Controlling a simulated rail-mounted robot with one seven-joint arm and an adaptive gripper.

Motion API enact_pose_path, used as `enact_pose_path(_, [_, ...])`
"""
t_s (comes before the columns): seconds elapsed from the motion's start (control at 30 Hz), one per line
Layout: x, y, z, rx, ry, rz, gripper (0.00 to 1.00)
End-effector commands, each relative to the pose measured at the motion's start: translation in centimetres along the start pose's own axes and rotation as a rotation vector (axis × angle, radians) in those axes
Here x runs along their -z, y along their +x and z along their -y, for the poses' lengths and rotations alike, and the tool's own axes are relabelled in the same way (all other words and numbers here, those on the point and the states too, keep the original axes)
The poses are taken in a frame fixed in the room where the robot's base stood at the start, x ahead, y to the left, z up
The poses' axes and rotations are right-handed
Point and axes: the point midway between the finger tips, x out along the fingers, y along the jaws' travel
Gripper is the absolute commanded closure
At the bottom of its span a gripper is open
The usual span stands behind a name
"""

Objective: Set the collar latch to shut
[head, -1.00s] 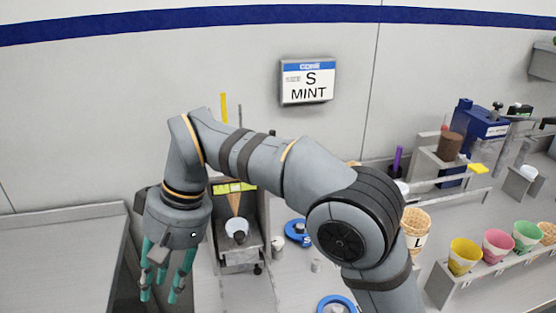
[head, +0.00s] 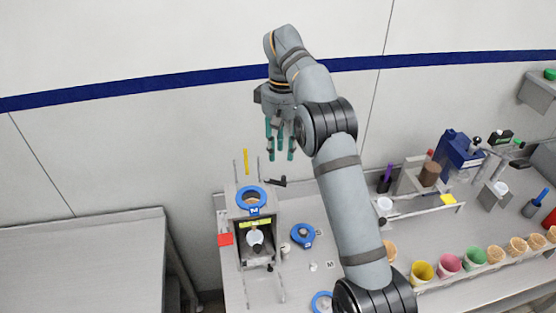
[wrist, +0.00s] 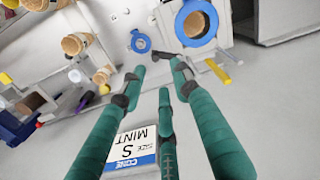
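A blue collar ring (head: 251,198) sits on top of the grey cone stand (head: 275,222) at the centre-left of the head view. It also shows at the top of the wrist view (wrist: 196,22). A small dark lever (head: 277,181) stands behind the ring; I cannot tell whether it is the collar latch, or how the latch is set. My gripper (head: 281,148) has teal fingers pointing down, spread and empty. It hangs in the air above and behind the stand, apart from it. In the wrist view a gap shows between the fingers (wrist: 158,66).
A white cup (head: 255,237) is inside the stand. Another blue ring (head: 303,235) lies on the counter to the right. Several coloured cups (head: 449,263) line the front right.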

Motion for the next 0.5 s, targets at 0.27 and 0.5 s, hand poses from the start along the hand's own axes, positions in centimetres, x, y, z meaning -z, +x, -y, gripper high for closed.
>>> enact_pose_path(0.27, [-0.3, 4.2, -0.8, -0.014, 0.001, 0.011, 0.69])
enact_pose_path(0.5, [-0.3, 8.2, -0.8, -0.013, 0.003, 0.009, 0.69])
